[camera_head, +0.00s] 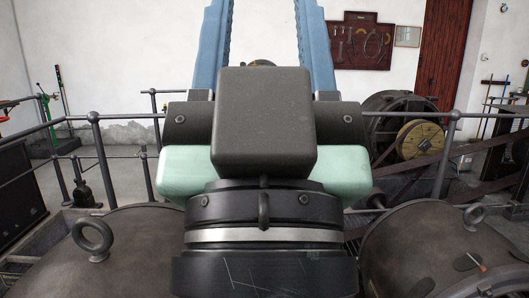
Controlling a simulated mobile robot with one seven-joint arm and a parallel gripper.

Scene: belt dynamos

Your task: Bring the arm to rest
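My gripper (265,14) fills the middle of the head camera view, close to the camera. Its two blue fingers point up and away, and their tips are cut off by the top edge. The fingers stand well apart, with white wall showing between them, so it is open. I see nothing held between the visible parts. The grey box, pale green body and dark wrist below them are mine. The wrist runs down to the bottom edge. The rest of my arm is not in view.
Dark rounded machine housings with eye bolts stand at the lower left (130,250) and lower right (410,245). Metal railings (97,150) run behind them. A belt machine with a yellowish wheel (420,139) is at right. A tool board (361,42) hangs on the back wall.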

